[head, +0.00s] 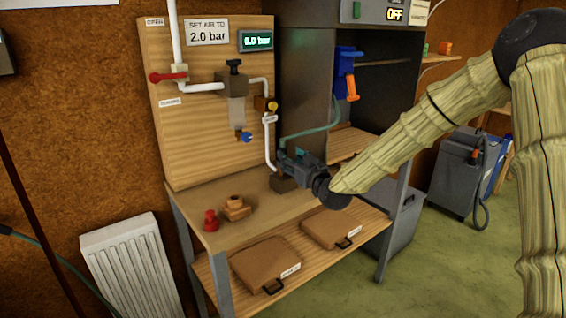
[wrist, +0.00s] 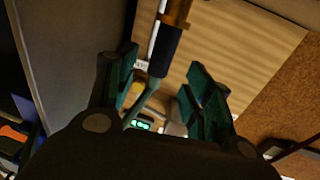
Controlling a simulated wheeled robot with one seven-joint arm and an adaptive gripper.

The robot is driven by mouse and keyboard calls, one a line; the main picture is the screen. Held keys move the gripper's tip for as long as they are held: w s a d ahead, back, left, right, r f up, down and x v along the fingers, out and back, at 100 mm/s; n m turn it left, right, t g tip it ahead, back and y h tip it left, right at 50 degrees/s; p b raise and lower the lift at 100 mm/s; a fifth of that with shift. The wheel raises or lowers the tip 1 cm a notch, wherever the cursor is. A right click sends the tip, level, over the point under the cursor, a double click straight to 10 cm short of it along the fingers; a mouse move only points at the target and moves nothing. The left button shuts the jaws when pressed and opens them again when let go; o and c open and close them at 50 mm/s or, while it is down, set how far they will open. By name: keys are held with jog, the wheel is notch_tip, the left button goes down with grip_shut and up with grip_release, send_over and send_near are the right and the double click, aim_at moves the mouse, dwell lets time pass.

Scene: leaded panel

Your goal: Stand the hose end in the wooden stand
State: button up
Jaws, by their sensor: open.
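My gripper (head: 288,162) is open above the right part of the bench, its fingers pointing toward the panel. In the wrist view my gripper (wrist: 160,80) has one finger on each side of the hose end (wrist: 164,52), with visible gaps. The hose end has a black sleeve and a brass tip running out of the top edge. The teal hose (head: 312,129) arcs from the cabinet side down to my gripper. A brown block, seemingly the wooden stand (head: 282,184), sits on the bench just below my gripper. My gripper hides the hose end in the head view, so I cannot tell whether it sits in the stand.
A red fitting (head: 210,220) and an orange-brown piece (head: 235,208) stand on the bench's left part. The wooden panel (head: 200,135) behind carries white pipes, a red-handled valve (head: 168,76) and a display (head: 256,41) reading 0.0 bar. A dark cabinet (head: 305,90) rises at right.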

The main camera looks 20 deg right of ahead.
aim_at(285, 153)
jog(key=shift+w+a+p, duration=0.2)
jog(key=shift+w+p, duration=0.05)
jog(key=shift+w, duration=0.75)
jog(key=shift+w+a+p, duration=0.25)
jog(key=shift+w, duration=0.8)
jog(key=shift+w+a+p, duration=0.2)
jog(key=shift+w+p, duration=0.05)
jog(key=shift+w, duration=0.75)
jog(key=shift+c, duration=0.3)
grip_shut()
jog(key=shift+r, duration=0.1)
